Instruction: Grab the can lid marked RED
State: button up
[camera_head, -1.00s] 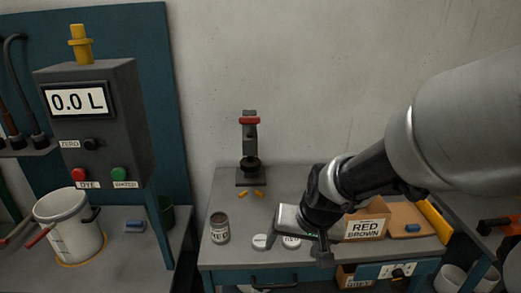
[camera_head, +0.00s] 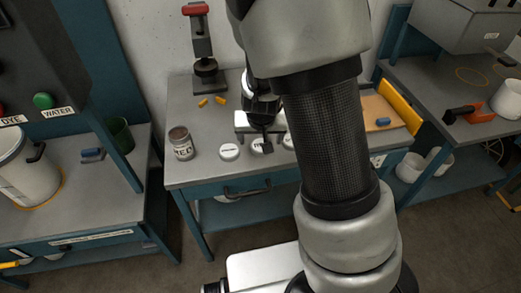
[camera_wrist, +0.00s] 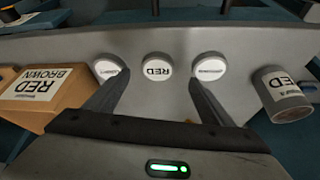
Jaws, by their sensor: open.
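The can lid marked RED (camera_wrist: 157,70) is a round white lid lying flat on the workbench, the middle one of three in the wrist view. The left lid (camera_wrist: 109,68) and right lid (camera_wrist: 209,67) have smaller print and lie beyond the fingertips.
A can labelled RED (camera_head: 182,145) stands left of the lids. A box marked RED BROWN (camera_wrist: 42,92) is on the opposite side. A press-like stand with a red top (camera_head: 203,50) and small yellow pieces (camera_head: 212,100) are behind. The bench's front edge (camera_head: 230,181) is close to the lids.

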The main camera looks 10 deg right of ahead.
jog(key=b+x, duration=0.1)
jog(key=x, duration=0.2)
jog(key=b+x, duration=0.1)
jog(key=x, duration=0.2)
jog(key=shift+w+d, duration=0.25)
jog(key=shift+w, duration=0.05)
jog(key=c, duration=1.1)
